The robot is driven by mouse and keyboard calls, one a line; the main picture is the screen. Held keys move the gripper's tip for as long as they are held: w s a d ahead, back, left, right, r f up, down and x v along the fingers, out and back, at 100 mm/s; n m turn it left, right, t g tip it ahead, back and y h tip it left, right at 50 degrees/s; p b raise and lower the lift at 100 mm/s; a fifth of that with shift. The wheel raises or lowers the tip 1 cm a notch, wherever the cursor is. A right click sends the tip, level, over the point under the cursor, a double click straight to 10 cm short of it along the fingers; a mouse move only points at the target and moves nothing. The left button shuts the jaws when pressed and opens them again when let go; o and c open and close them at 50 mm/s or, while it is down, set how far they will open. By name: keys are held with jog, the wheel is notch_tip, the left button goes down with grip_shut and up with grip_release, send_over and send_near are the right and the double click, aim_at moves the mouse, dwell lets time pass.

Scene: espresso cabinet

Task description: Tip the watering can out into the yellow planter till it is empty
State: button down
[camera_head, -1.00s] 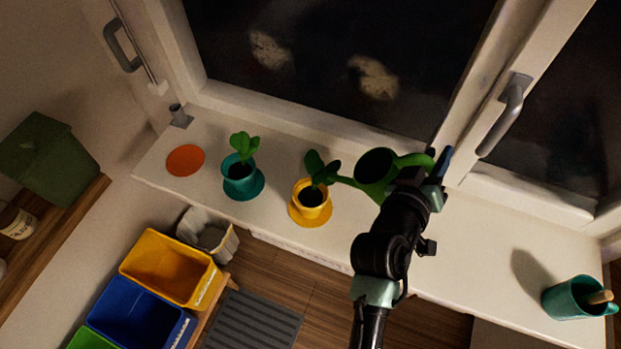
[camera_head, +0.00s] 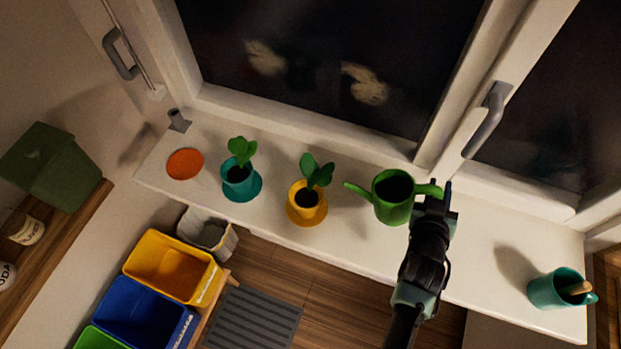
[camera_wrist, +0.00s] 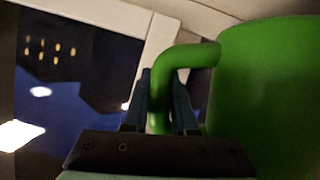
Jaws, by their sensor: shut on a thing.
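The green watering can (camera_head: 393,205) is at the middle right of the windowsill, with its spout to the left and its dark opening facing up. It looks about upright; whether water is inside cannot be told. My gripper (camera_head: 437,192) is shut on its handle at the right side. In the wrist view my gripper (camera_wrist: 163,105) has its fingers either side of the can's handle (camera_wrist: 187,55), with the can body (camera_wrist: 265,95) to the right. The yellow planter (camera_head: 303,205) holds a leafy plant and stands left of the spout tip, apart from it.
A teal planter (camera_head: 238,189) with a plant and an orange disc (camera_head: 185,163) are farther left on the sill (camera_head: 350,240). A teal mug-like pot (camera_head: 555,291) is at the far right. The window handle (camera_head: 487,120) juts out behind my gripper. Coloured bins (camera_head: 142,312) stand below.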

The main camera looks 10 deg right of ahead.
jog(key=shift+m+y, duration=0.6)
jog(key=shift+m, duration=0.3)
jog(key=f+b, duration=0.1)
jog(key=b, duration=0.1)
jog(key=d+f+b, duration=0.1)
jog(key=f+b, duration=0.2)
jog(key=b, duration=0.1)
jog(key=shift+s+d+f, duration=0.25)
jog(key=shift+s+d, duration=0.05)
dwell(0.4)
